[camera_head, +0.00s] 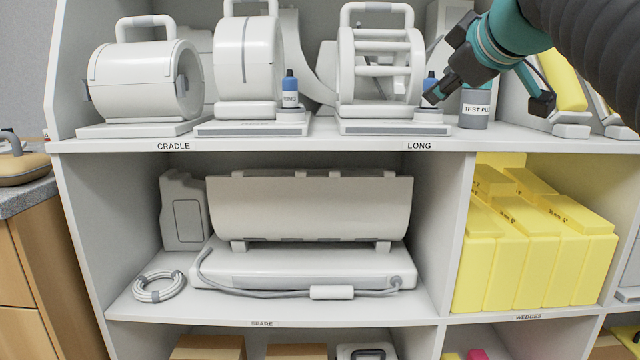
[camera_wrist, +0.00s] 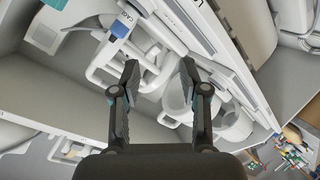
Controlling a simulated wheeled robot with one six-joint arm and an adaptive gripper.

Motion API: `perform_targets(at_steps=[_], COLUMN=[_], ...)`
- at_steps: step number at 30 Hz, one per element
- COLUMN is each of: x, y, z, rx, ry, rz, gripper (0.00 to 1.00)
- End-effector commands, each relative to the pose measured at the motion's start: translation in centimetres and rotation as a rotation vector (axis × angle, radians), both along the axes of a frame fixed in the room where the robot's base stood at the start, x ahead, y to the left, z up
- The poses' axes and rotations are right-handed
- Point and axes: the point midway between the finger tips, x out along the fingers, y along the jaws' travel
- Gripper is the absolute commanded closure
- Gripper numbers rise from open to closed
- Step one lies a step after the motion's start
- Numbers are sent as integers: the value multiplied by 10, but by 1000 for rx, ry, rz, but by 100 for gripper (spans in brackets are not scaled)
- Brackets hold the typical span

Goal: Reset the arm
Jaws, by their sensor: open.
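My gripper (camera_head: 487,97) is at the upper right in the head view, in front of the top shelf. Its dark fingers are spread apart, with nothing seen between them. Whether a finger touches the bottle, I cannot tell.
Yellow wedges (camera_head: 530,250) fill the right compartment below. A long coil (camera_head: 310,207) lies on the middle shelf. A wooden cabinet (camera_head: 45,265) stands left.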

Motion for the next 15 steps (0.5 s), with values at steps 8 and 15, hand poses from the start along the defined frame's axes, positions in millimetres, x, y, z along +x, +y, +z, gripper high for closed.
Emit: perform_targets(at_steps=[8,15], x=[-32,-104], y=[-3,7], z=[-158,-296], rx=[431,631], ry=[326,553], rz=[-308,-583], gripper=[55,55])
